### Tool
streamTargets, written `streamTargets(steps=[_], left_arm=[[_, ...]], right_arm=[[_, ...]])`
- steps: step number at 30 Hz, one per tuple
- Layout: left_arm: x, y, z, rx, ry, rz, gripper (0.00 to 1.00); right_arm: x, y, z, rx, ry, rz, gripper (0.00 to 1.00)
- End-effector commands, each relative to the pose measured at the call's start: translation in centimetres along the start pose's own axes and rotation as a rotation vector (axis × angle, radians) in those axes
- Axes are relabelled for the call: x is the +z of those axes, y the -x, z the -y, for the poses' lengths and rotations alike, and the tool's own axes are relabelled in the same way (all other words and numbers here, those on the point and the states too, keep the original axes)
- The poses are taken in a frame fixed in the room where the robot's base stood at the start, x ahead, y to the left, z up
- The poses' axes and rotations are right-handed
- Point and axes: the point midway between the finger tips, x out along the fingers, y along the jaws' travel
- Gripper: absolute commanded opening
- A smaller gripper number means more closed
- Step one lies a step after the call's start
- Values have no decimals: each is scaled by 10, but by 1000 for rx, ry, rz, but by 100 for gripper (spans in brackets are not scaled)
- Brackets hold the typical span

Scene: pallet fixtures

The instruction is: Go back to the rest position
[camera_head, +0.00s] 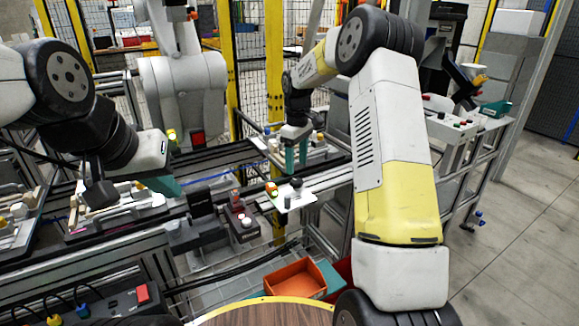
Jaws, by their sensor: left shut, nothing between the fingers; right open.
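My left gripper (166,186) is at the left, with its teal fingers over the right part of a pallet fixture on the conveyor. Its fingers are closed with nothing visible between them. My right gripper (296,158) points down, its two teal fingers apart, over or beside another pallet fixture (318,155) farther right. I see nothing held between them. My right arm rises from the lower right and bends back towards the fixture. Whether either gripper touches its fixture cannot be told.
The conveyor (222,162) runs across the middle. A small white plate with parts (296,198) and a box with a button (241,222) stand in front. An orange bin (295,279) is at the bottom. A control box (466,130) is at right; open floor lies beyond.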

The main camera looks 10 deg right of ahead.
Motion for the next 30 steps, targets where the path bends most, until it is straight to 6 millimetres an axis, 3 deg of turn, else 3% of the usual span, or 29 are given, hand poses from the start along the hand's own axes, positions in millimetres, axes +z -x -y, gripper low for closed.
streamTargets(steps=[4, 17, 23, 30], left_arm=[[0, 0, 0, 0, 0, 0, 0], [0, 0, 0, 0, 0, 0, 0], [0, 0, 0, 0, 0, 0, 0], [0, 0, 0, 0, 0, 0, 0]], right_arm=[[0, 14, 0, 1, 0, -2, 59], [2, 22, 2, 4, -7, -6, 59], [23, 67, 22, 41, -80, -55, 59], [71, 131, 68, 89, -231, -157, 59]])
